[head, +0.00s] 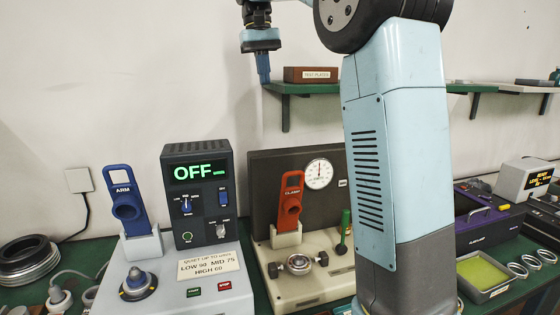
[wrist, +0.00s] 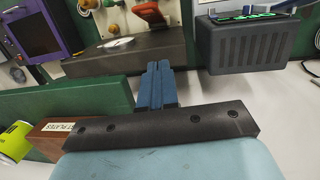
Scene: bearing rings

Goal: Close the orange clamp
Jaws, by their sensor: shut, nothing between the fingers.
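The orange clamp lever (head: 289,205), labelled CLAMP, stands upright and slightly tilted in a pale bracket on the cream fixture (head: 315,283). In the wrist view part of the orange lever (wrist: 149,12) shows at the top edge, beyond the fixture's dark backboard (wrist: 125,50). My gripper (head: 264,80) is high above and left of the lever, pointing down, in front of the wall. Its blue fingers (wrist: 156,84) are together and empty, well apart from the lever. My arm hides the fixture's right side in the head view.
A blue ARM lever (head: 123,200) stands beside the dark control box (head: 197,200) reading OFF. A dial gauge (head: 318,174) sits on the backboard. A green shelf (head: 300,88) with a brown box (head: 310,75) is close to my gripper. A purple machine (head: 490,217) stands right.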

